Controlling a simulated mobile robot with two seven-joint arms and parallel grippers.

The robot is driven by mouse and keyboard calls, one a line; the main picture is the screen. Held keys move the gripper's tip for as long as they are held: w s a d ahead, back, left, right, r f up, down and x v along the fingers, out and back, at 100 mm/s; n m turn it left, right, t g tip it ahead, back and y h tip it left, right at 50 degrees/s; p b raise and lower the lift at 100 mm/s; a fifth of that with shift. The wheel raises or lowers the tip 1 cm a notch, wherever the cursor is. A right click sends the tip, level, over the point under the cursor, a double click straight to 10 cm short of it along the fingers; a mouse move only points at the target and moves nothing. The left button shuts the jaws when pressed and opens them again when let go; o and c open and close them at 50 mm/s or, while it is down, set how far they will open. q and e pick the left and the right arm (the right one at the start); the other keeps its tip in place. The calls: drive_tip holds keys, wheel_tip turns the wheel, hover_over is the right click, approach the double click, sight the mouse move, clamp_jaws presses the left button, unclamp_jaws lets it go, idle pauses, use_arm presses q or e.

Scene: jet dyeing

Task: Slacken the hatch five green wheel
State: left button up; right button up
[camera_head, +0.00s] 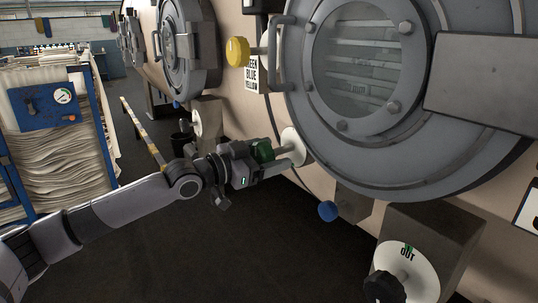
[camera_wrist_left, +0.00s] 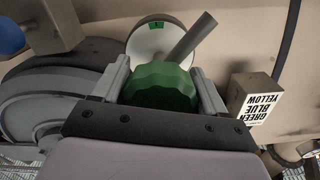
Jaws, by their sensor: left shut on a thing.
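The green wheel (camera_head: 262,151) sits on the tan machine wall, below and left of the large round hatch (camera_head: 362,58). In the left wrist view the green wheel (camera_wrist_left: 160,86) is a ridged knob in front of a white disc (camera_wrist_left: 150,42) with a small green mark. My left gripper (camera_head: 268,160) is shut on the green wheel, one finger on each side of it. In the left wrist view the fingers (camera_wrist_left: 163,88) press along its sides. My right gripper is not in view.
A yellow wheel (camera_head: 237,51) and a sign reading green, blue, yellow (camera_head: 252,78) are above. A blue knob (camera_head: 327,211) and a black knob on a white dial (camera_head: 385,287) are lower right. A trolley of white cloth (camera_head: 62,150) stands left. Dark floor is clear below.

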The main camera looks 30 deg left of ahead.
sight(256, 159)
use_arm(q)
drive_tip(key=o, duration=1)
drive_tip(key=shift+c, duration=0.2)
drive_tip(key=shift+v, duration=1.85)
drive_tip(key=v, duration=0.3)
drive_tip(key=shift+s+a+f+b, duration=0.1)
drive_tip(key=shift+b, duration=0.25)
drive_tip(key=shift+s, duration=0.1)
